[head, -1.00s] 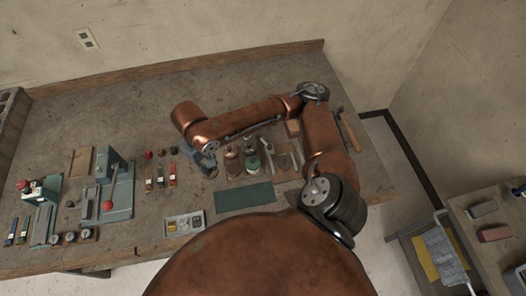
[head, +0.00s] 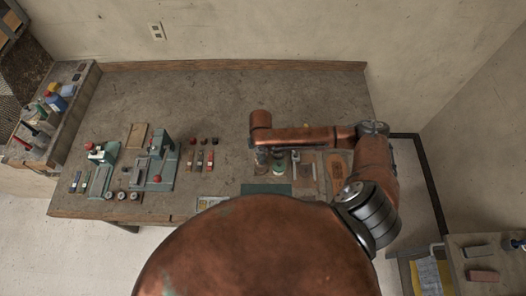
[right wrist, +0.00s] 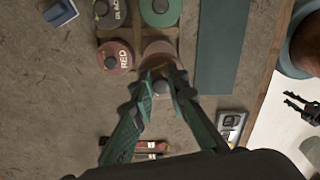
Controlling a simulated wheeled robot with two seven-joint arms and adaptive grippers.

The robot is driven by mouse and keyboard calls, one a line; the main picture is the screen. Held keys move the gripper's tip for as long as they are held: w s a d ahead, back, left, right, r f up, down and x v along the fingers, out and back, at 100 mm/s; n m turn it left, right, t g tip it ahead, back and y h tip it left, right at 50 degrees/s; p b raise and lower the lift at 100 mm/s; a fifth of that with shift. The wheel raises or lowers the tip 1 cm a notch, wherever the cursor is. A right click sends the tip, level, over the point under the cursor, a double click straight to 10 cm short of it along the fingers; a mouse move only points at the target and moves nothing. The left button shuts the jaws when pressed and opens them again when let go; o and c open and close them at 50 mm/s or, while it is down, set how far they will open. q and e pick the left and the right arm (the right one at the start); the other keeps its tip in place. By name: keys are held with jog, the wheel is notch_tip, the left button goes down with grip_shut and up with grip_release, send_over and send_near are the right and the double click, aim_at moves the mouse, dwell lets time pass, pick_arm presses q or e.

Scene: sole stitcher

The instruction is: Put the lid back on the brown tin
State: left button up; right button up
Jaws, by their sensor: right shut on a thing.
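In the right wrist view, my right gripper (right wrist: 160,76) is shut on a lid with a grey knob (right wrist: 160,88), seen from above. The brown tin (right wrist: 157,48) is just beyond the fingertips, partly covered by them. I cannot tell whether the lid touches the tin or hangs above it. The tin labelled RED (right wrist: 115,57) stands beside it, with a green-topped tin (right wrist: 160,10) and a tin labelled BLACK (right wrist: 111,12) behind. In the head view, my right forearm hides much of the tin area and the gripper.
A green mat (right wrist: 218,45) lies right of the tins in the wrist view. A small metal tray (right wrist: 232,122) lies near the bench edge. In the head view, green machines (head: 160,165) stand to the left. The back of the bench (head: 200,95) is clear.

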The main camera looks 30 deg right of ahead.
jog(key=shift+d+f, duration=0.1)
jog(key=shift+d, duration=0.05)
jog(key=shift+f+n, duration=0.3)
notch_tip(320, 180, down, 4)
jog(key=b, duration=0.5)
jog(key=shift+s, duration=0.1)
jog(key=shift+f+b, duration=0.4)
jog(key=shift+f, duration=0.6)
jog(key=shift+d+p, duration=0.1)
jog(key=shift+p, duration=0.9)
jog(key=shift+f+p, duration=0.15)
jog(key=shift+p, duration=0.3)
dwell(1.0)
jog(key=shift+p, duration=0.45)
dwell(0.4)
dwell(0.4)
jog(key=o, duration=0.9)
